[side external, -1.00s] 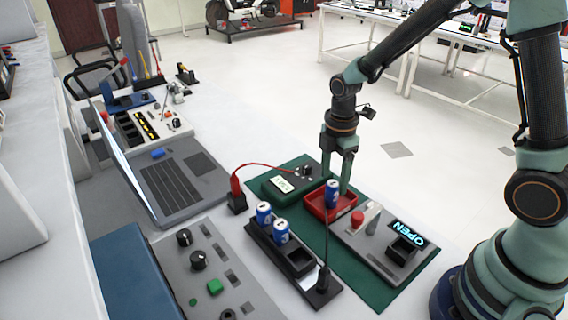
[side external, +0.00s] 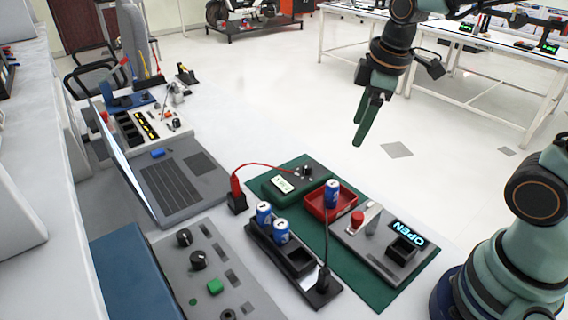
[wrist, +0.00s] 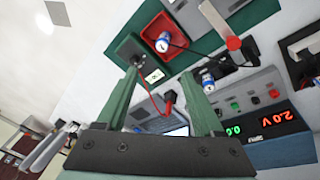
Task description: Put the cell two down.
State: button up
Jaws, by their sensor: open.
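My gripper (side external: 372,118) is open and empty, raised well above and behind the bench. Its two green fingers also show spread apart in the wrist view (wrist: 170,95). A blue and white cell (side external: 332,194) stands upright in the red tray (side external: 318,212), apart from the gripper; it also shows in the wrist view (wrist: 163,42). Two more blue cells, one (side external: 264,213) behind the other (side external: 281,231), stand in the black holder (side external: 262,246), whose front slot is empty. Which cell is cell two cannot be told.
A grey panel (side external: 372,262) with a red knob and an "OPEN" display sits right of the tray. A green meter box (side external: 290,180) with a red lead stands behind. A laptop (side external: 180,185) and a grey control panel (side external: 222,260) lie left. The air around the gripper is clear.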

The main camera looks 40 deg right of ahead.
jog(key=shift+s+d+r+m+t, duration=0.1)
jog(key=shift+s+r+m+t, duration=0.35)
jog(key=shift+s+m, duration=0.65)
jog(key=shift+s+d+r+m+t, duration=0.1)
jog(key=shift+s+r+m+t, duration=0.35)
jog(key=shift+m, duration=1.25)
jog(key=shift+s+d+r+m+t, duration=0.1)
jog(key=shift+s+r+m+t, duration=0.35)
jog(key=shift+s+m, duration=0.65)
jog(key=shift+w+m, duration=0.3)
